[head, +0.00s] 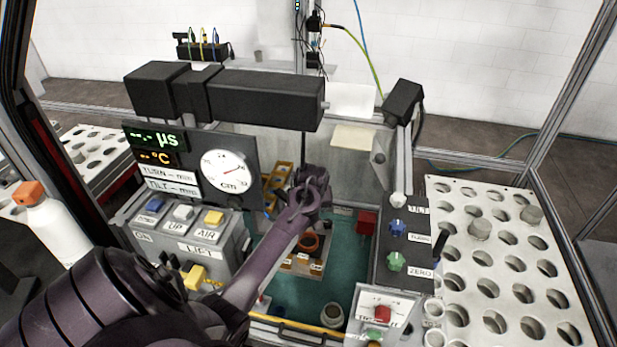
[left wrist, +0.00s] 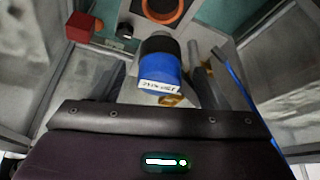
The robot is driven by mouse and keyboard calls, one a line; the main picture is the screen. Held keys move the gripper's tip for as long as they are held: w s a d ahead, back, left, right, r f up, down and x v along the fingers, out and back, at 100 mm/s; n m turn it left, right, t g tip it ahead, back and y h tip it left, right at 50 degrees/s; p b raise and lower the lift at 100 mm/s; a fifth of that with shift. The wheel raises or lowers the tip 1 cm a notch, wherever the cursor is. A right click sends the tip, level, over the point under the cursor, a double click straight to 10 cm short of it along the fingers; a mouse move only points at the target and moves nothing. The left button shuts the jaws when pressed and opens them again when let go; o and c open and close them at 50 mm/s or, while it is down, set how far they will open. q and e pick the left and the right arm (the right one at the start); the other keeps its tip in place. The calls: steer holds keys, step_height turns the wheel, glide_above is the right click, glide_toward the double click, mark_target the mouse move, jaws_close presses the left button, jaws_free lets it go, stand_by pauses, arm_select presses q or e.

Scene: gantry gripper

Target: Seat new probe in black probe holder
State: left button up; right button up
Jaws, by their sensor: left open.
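My left arm comes in from the lower left of the head view. Its gripper (head: 310,190) is open, below the dark gantry beam and close to the thin black rod (head: 304,145) that hangs from it. In the left wrist view, a cylinder with a black part and a blue part (left wrist: 160,72) and a white label is just in front of the gripper. I cannot tell whether it is the probe or its holder, or whether it is between the fingers. In the head view the gripper hides this spot. My right gripper is not in view.
The gantry beam (head: 265,97) spans above the work well. Button panels flank the well. A white perforated rack (head: 470,205) stands at the right.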

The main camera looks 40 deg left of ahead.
arm_select(q)
steer(key=b+v, duration=0.2)
steer(key=v, duration=0.5)
steer(key=shift+r, duration=0.35)
steer(key=shift+s+d, duration=0.1)
steer(key=shift+d, duration=0.05)
